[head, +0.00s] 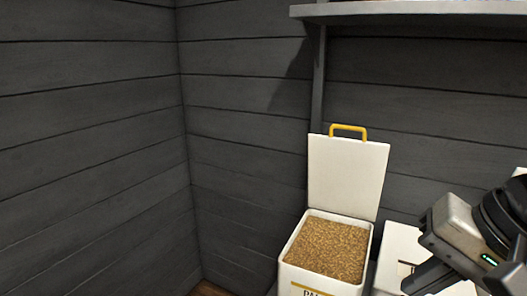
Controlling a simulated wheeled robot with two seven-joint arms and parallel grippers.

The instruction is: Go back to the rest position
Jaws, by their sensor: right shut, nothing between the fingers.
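My right gripper (422,268) comes in at the lower right edge, shut and empty, with its dark fingers in front of a white bin (399,243). It is to the right of an open white bin (364,264) and apart from it. My left gripper is out of view.
The open bin is full of brown grain (328,246), and its white lid (345,175) with a yellow handle (349,130) stands up against the wall. A shelf (420,8) juts out above at the upper right. Grey plank walls meet in a corner, with free room at the left.

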